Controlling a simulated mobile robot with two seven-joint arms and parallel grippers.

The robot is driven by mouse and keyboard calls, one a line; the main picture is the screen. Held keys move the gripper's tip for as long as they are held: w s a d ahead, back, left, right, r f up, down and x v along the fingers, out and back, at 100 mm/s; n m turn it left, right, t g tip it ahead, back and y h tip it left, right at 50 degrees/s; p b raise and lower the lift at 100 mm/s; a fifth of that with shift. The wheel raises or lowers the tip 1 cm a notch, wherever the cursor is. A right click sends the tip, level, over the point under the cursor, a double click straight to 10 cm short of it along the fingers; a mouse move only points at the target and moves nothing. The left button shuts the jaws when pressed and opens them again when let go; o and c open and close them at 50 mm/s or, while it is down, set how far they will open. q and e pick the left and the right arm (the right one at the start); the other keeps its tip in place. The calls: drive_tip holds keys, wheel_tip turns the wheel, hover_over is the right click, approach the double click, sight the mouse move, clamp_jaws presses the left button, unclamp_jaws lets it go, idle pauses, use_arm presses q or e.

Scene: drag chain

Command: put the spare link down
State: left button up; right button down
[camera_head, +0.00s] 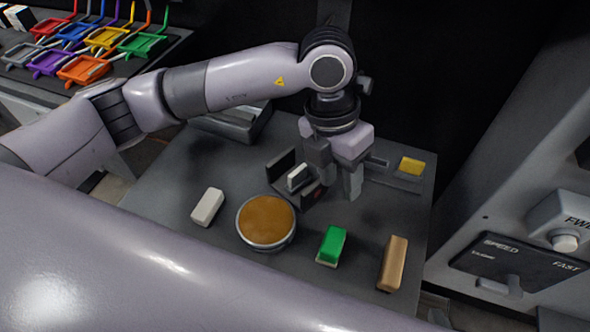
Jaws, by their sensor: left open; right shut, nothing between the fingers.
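My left gripper (334,188) points down over the dark grey table (160,185), with its fingers apart. Just left of its fingers is a small dark holder (281,165) with a small white-topped block (298,176) in it. The near finger partly hides this holder. Another whitish block (208,207) lies alone on the table to the left. I cannot tell for sure which piece is the spare link. No piece clearly shows between the fingers. My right gripper is not in view.
A round tin of brown stuff (266,221), a green block (331,245) and a tan block (393,263) stand in front. A yellow block (411,166) lies at the back right. Coloured trays (83,68) are far left. A control panel (520,262) borders the right.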

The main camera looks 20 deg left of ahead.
sight(316, 183)
use_arm(q)
drive_tip(key=a, duration=0.1)
drive_tip(key=w+a+y, duration=0.2)
drive_tip(key=shift+a+f+t, duration=0.15)
drive_tip(key=shift+f+t, duration=0.1)
drive_tip(key=shift+t, duration=0.05)
drive_tip(key=shift+w+a+f, duration=0.15)
drive_tip(key=shift+a, duration=0.2)
drive_tip(key=f, duration=0.2)
drive_tip(key=f+p, duration=0.1)
drive_tip(key=f, duration=0.4)
drive_tip(key=shift+s, duration=0.4)
drive_tip(key=shift+c, duration=0.3)
drive_tip(key=shift+r, duration=0.1)
clamp_jaws()
